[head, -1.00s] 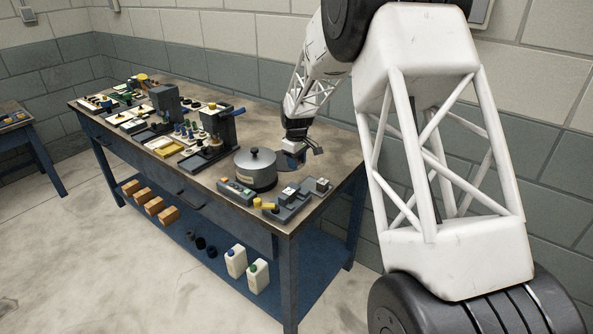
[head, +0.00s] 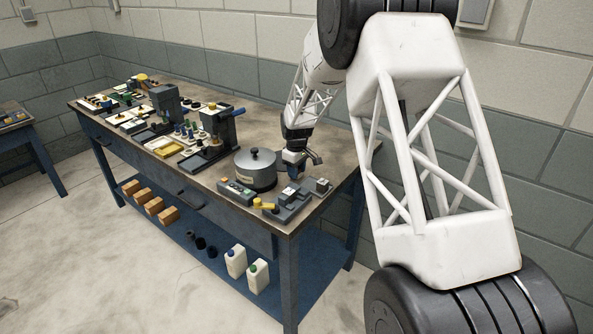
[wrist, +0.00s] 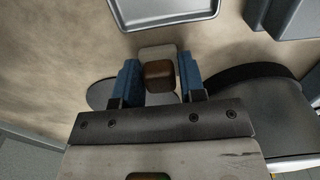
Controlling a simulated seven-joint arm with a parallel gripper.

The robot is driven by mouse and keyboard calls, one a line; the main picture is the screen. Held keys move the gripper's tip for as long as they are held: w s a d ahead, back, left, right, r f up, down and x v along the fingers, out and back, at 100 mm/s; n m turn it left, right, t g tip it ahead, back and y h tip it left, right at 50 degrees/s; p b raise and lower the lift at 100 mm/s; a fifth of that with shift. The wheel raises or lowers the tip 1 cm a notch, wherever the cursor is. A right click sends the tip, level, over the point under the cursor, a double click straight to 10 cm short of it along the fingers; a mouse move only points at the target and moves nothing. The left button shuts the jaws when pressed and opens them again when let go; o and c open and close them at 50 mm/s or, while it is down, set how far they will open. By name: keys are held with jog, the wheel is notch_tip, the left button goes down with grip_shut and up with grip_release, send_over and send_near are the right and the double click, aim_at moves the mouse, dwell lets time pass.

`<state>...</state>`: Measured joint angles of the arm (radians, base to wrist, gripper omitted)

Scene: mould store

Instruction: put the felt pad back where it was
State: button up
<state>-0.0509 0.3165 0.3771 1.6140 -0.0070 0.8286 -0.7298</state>
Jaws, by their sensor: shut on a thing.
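My gripper (head: 296,169) is low over the right end of the bench, just right of the silver lidded pot (head: 255,169). In the wrist view my gripper (wrist: 158,68) has its two blue fingers on either side of a small brown block (wrist: 160,75) with a pale beige pad (wrist: 157,51) beyond it. These look like one piece, which I take to be the felt pad with its grip. Whether its underside touches anything is hidden. A flat grey disc (wrist: 101,94) shows partly behind the left finger.
A large dark round body (wrist: 262,100) is close on the right in the wrist view, and a shallow grey tray (wrist: 165,22) lies beyond the fingers. In the head view, grey fixtures (head: 290,203) and a yellow-knobbed part (head: 264,204) stand at the front edge.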

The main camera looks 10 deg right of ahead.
jog(key=shift+f, duration=0.1)
jog(key=o, duration=0.9)
notch_tip(320, 180, up, 12)
dwell(0.5)
dwell(0.3)
jog(key=shift+s, duration=0.1)
